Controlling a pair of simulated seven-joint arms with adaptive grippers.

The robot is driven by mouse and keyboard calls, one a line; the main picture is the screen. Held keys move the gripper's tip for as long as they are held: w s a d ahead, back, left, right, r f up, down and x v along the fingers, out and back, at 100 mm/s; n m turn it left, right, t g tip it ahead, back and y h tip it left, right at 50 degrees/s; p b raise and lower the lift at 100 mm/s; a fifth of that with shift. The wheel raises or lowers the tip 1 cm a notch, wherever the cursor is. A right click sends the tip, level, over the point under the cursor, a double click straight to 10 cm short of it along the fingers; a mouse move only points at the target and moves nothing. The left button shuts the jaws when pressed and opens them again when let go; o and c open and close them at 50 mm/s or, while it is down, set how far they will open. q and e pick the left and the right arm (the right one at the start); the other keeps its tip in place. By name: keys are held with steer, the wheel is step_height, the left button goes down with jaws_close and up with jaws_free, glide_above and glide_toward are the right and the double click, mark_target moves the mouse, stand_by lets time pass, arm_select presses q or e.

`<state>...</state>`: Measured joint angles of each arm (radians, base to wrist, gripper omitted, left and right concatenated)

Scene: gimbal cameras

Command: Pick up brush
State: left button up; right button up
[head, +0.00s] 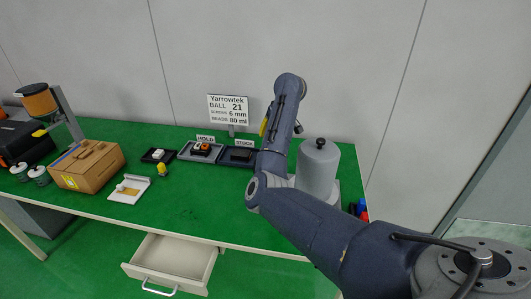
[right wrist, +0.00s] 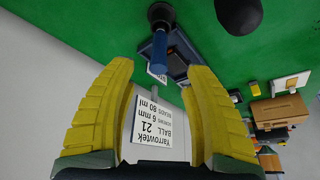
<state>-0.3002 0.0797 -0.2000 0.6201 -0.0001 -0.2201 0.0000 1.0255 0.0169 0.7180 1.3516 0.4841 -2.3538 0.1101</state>
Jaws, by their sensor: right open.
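A slim upright-looking thing with a blue shaft (right wrist: 160,52) and a round black end shows in the right wrist view, beyond my fingertips. It may be the brush, but I cannot be sure. In the head view I cannot make it out; my right arm covers part of the table there. My right gripper (right wrist: 159,75) is open, its yellow fingers spread with nothing between them. The blue shaft is past the tips, apart from them. In the head view my right gripper is mostly hidden behind my arm, with a yellow finger showing. My left gripper is not in view.
A grey canister (head: 318,170) with a black knob stands right of my arm. A sign (head: 228,109), a grey tray (head: 186,155), a black tray (head: 148,156) and a cardboard box (head: 88,163) are to the left. A drawer (head: 172,262) is open at the front.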

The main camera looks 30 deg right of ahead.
steer(key=shift+x, duration=6.3)
steer(key=shift+c, duration=0.2)
jaws_close()
